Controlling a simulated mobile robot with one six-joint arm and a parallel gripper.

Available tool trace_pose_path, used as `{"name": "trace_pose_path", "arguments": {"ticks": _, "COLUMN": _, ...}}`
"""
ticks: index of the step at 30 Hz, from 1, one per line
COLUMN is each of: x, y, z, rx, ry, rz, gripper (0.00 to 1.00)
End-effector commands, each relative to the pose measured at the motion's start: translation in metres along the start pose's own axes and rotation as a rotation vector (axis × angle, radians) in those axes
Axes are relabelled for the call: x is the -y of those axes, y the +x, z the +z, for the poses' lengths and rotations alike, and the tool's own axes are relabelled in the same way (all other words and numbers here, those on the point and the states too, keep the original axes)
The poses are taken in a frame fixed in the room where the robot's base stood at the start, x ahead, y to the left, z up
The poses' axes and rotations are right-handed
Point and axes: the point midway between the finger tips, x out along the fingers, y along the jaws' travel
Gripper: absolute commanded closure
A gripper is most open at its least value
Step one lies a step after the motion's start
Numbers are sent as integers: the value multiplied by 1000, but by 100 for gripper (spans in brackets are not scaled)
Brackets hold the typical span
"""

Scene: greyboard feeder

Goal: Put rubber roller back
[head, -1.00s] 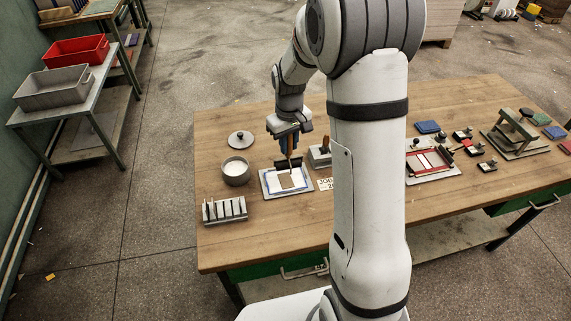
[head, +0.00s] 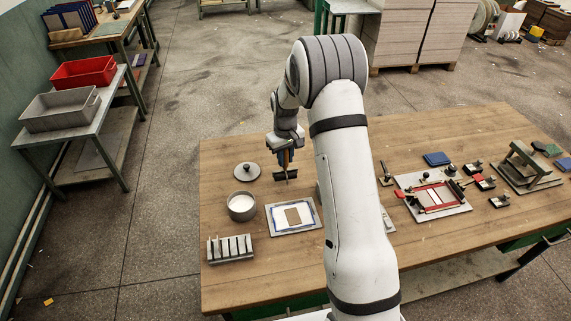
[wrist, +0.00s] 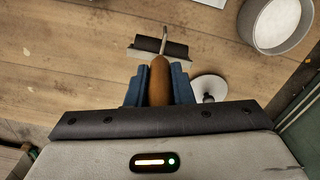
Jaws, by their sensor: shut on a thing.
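My gripper (head: 286,158) is shut on the wooden handle (wrist: 160,80) of the rubber roller. The roller's dark cylinder (head: 286,176) hangs below the jaws in the head view, above the table behind the tray. In the wrist view the dark roller (wrist: 160,50) lies crosswise past the handle, with the blue fingers on either side of the handle. A grey tray (head: 272,229) with a white, blue-edged sheet and a brown board piece (head: 293,216) lies in front of it. A grey block (head: 319,196) is mostly hidden by my arm.
A pot (head: 242,206) with white contents and a round lid (head: 247,172) stand left of the tray. A slotted grey rack (head: 230,248) is at the front left. A red-framed fixture (head: 435,198) and a press-like stand (head: 527,166) are at right. Table behind the roller is clear.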

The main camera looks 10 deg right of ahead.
Motion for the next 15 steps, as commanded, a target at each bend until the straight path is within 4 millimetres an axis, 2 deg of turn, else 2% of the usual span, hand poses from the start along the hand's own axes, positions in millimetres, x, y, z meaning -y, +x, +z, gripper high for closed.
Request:
{"name": "trace_pose_path", "arguments": {"ticks": 7, "x": -1, "y": 31, "z": 2, "rx": 4, "ry": 2, "rz": -1, "gripper": 100}}
{"name": "trace_pose_path", "arguments": {"ticks": 15, "x": -2, "y": 35, "z": 1, "rx": 1, "ry": 3, "rz": 0, "gripper": 100}}
